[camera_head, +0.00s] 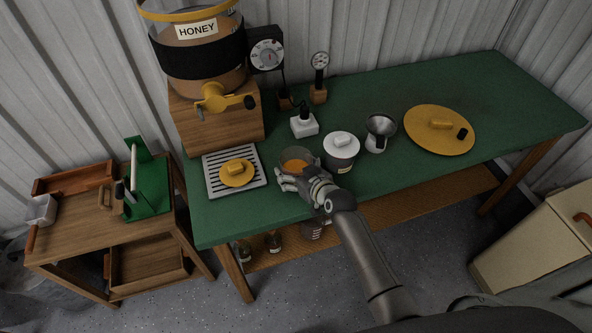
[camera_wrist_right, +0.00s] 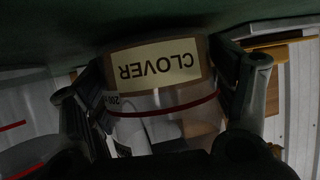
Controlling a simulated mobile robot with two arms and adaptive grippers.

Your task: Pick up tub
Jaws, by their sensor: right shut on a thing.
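The tub (camera_head: 292,154) is a clear round container with amber honey in it, at the front of the green bench, right of the drip tray. In the right wrist view the tub (camera_wrist_right: 165,98) appears upside down, with a cream "CLOVER" label and a red line around it. My right gripper (camera_head: 292,181) reaches in from the front and is shut on the tub. Its fingers lie on both sides of the tub in the right wrist view (camera_wrist_right: 160,105). I cannot tell if the tub touches the bench. My left gripper is not in view.
A slotted drip tray (camera_head: 213,187) with a yellow lid (camera_head: 237,173) is left of the tub. A white-lidded jar (camera_head: 341,158) stands close on its right, then a metal funnel (camera_head: 380,130). The honey tank (camera_head: 205,60) stands behind. The bench (camera_head: 500,95) is clear at far right.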

